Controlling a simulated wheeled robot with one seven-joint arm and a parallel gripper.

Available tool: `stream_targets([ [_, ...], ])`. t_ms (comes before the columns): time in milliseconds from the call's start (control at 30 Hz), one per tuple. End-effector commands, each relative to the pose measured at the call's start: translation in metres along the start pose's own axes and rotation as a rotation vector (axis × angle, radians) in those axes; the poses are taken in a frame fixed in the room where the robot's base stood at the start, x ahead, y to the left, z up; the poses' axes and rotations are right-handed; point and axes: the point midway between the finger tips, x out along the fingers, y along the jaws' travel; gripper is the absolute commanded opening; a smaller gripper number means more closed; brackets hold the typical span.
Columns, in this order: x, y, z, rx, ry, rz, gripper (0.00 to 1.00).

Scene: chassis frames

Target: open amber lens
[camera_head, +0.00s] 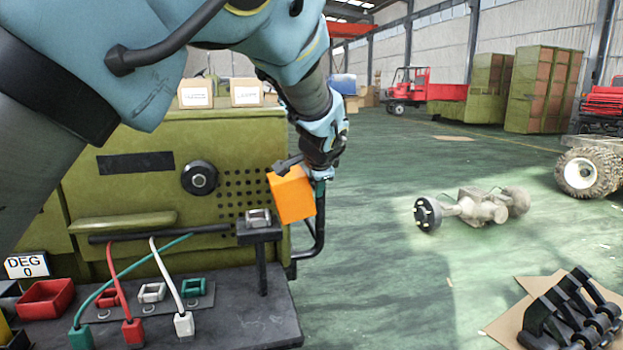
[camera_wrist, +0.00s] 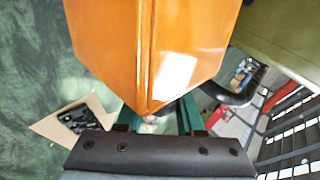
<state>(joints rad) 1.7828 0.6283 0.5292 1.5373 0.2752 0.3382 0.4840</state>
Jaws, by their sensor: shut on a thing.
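The amber lens (camera_head: 292,195) is an orange, box-like cover at the right end of the green housing (camera_head: 130,180). It looks slightly tilted in the head view. A dark piece (camera_head: 287,163) sits at its top edge. In the wrist view the lens (camera_wrist: 150,50) fills the upper middle, with a ridge down its centre. My gripper (camera_head: 319,184) is at the right side of the lens. Its teal fingers show in the wrist view (camera_wrist: 160,118) below the lens's pointed end, shut on the lens. The exact contact is hidden behind the lens.
A black curved pipe (camera_head: 318,232) runs just below my gripper. A dark bench (camera_head: 245,315) carries coloured connectors and a small stand (camera_head: 260,232). An axle (camera_head: 470,207) lies on the floor to the right. Green floor between is open.

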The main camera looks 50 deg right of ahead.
Motion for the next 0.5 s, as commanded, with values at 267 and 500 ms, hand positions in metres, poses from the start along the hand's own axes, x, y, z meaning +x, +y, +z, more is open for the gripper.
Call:
stream_targets([
  [267,0.0036,0.0034,-0.002,0.03,-0.029,0.0,0.0],
  [500,0.004,0.0037,-0.0017,0.031,-0.03,0.0,0.0],
])
